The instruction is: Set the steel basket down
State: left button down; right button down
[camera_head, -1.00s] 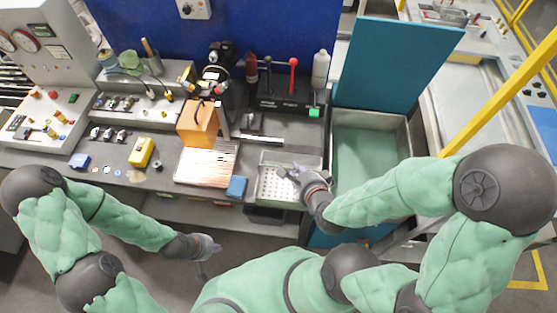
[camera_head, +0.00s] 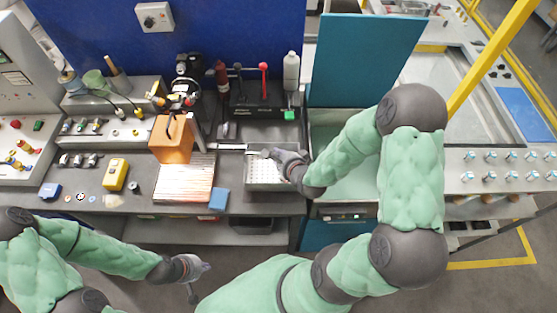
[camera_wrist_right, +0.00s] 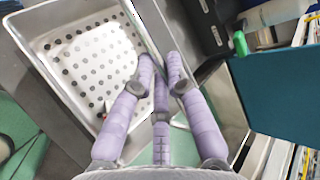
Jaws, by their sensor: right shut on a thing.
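The steel basket (camera_head: 262,185) is a shallow perforated metal tray at the right end of the bench, just left of the tank. In the right wrist view its perforated floor and rim (camera_wrist_right: 45,52) fill the upper left. My right gripper (camera_head: 270,154) is shut on the basket's edge; in the wrist view its purple fingers (camera_wrist_right: 162,75) meet at the right-hand rim. I cannot tell whether the basket touches the bench or hangs just above it. My left gripper (camera_head: 203,279) is empty in front of the bench, its fingers apart.
A tank (camera_head: 345,140) with a raised teal lid (camera_head: 365,60) stands right of the basket. A blue block (camera_head: 219,199), a ribbed plate (camera_head: 183,184) and an orange block (camera_head: 170,140) are to its left. A lever box (camera_head: 257,112) and white bottle (camera_head: 291,72) stand behind.

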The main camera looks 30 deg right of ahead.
jog(key=f, duration=0.1)
jog(key=w+f, duration=0.1)
jog(key=f, duration=0.1)
jog(key=d+f, duration=0.1)
jog(key=f, duration=0.1)
jog(key=shift+w+f, duration=0.15)
jog(key=shift+w, duration=0.15)
jog(key=shift+b, duration=0.3)
jog(key=c, duration=1.2)
grip_release()
jog(key=shift+c, duration=0.2)
jog(key=shift+s, duration=0.1)
